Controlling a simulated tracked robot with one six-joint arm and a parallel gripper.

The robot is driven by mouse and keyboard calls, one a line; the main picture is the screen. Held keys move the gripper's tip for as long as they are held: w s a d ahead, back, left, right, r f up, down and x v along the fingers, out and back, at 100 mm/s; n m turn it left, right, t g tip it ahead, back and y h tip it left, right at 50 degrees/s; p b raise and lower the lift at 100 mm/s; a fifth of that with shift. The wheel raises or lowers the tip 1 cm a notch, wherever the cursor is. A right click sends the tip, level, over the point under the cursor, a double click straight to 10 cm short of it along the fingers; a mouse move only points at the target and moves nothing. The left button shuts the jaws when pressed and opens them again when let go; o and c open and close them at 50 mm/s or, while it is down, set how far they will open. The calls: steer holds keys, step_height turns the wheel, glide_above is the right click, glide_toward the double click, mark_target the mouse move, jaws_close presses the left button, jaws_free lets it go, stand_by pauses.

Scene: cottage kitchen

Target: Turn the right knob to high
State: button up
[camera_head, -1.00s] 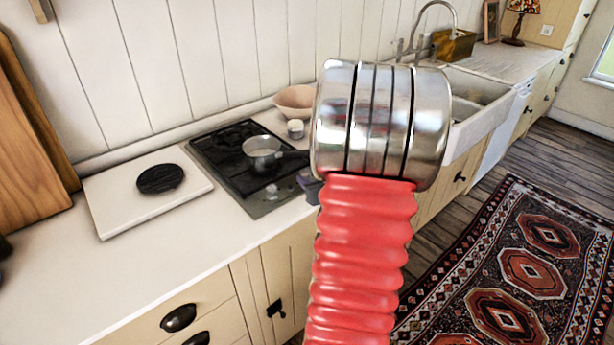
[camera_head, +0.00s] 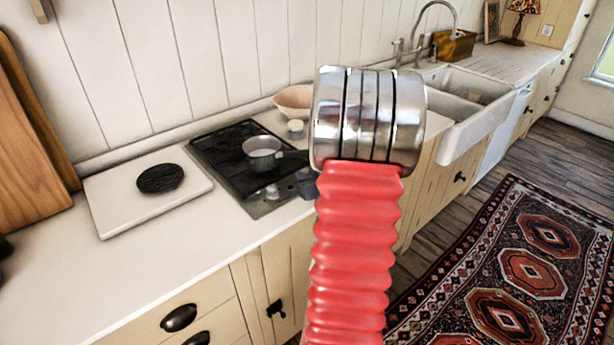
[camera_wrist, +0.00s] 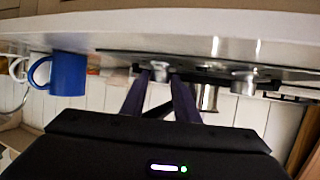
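The hob (camera_head: 215,157) is set in the white counter, with a metal knob (camera_head: 272,191) on its front strip. My gripper (camera_head: 308,182) is a small dark shape at the hob's front right corner, partly behind my arm. The wrist view is upside down. There my gripper's two dark fingers (camera_wrist: 158,85) are apart, with a silver knob (camera_wrist: 160,70) between or just beyond their tips. I cannot tell whether they touch it. A second silver knob (camera_wrist: 243,80) shows to the right, outside the fingers. The right knob is hidden in the head view.
A saucepan (camera_head: 262,148) stands on the hob, its handle towards my arm. A bowl (camera_head: 295,100) and a small jar (camera_head: 296,128) are behind. A blue mug (camera_wrist: 68,75) shows in the wrist view. A white board (camera_head: 120,212) lies left of the hob.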

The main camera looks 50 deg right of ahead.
steer(key=c, duration=0.6)
steer(key=shift+a, duration=0.15)
